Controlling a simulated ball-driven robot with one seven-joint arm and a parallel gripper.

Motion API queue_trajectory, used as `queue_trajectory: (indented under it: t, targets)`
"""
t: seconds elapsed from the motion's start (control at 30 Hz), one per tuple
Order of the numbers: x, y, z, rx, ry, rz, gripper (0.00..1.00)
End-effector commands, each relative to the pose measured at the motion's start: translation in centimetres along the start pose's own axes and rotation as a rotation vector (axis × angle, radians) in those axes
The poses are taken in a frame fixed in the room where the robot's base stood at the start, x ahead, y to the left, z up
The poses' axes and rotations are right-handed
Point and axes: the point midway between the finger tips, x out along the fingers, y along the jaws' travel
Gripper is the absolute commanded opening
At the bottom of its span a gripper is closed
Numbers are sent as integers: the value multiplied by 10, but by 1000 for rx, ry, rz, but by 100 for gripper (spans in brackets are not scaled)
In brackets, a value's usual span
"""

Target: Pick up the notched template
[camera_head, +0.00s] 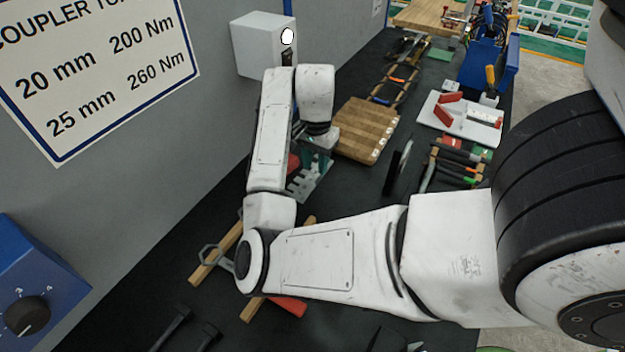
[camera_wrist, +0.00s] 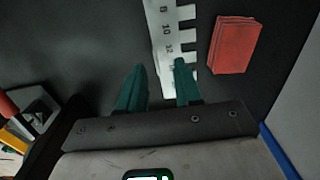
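The notched template is a pale flat strip with square notches along one edge and printed numbers such as 8, 10 and 12. In the wrist view the template (camera_wrist: 162,24) runs from the top edge down to my gripper (camera_wrist: 159,68). My gripper's two teal fingers stand apart. The right finger overlaps the template's near end, and the left finger is just left of it; I cannot tell whether either touches it. In the head view the template (camera_head: 303,184) lies on the dark bench below my gripper (camera_head: 316,166), partly hidden by my arm.
A red block stack (camera_wrist: 233,45) lies close right of the template. A wooden board (camera_head: 366,130) is behind my gripper, and a white box (camera_head: 260,45) is on the wall side. Wooden strips (camera_head: 215,255) lie nearer. A white board with red parts (camera_head: 460,117) is at right.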

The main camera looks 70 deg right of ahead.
Motion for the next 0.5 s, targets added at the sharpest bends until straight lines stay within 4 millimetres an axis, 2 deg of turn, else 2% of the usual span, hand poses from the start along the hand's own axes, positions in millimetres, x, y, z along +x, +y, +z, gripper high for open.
queue_trajectory:
  t: [0.03,0.2,0.33,0.5]
  targets:
    - [10,4,-1,1,1,6,34]
    - [33,6,-1,-1,1,4,34]
    - [40,6,-1,1,1,2,34]
    - [41,5,-1,1,0,1,34]
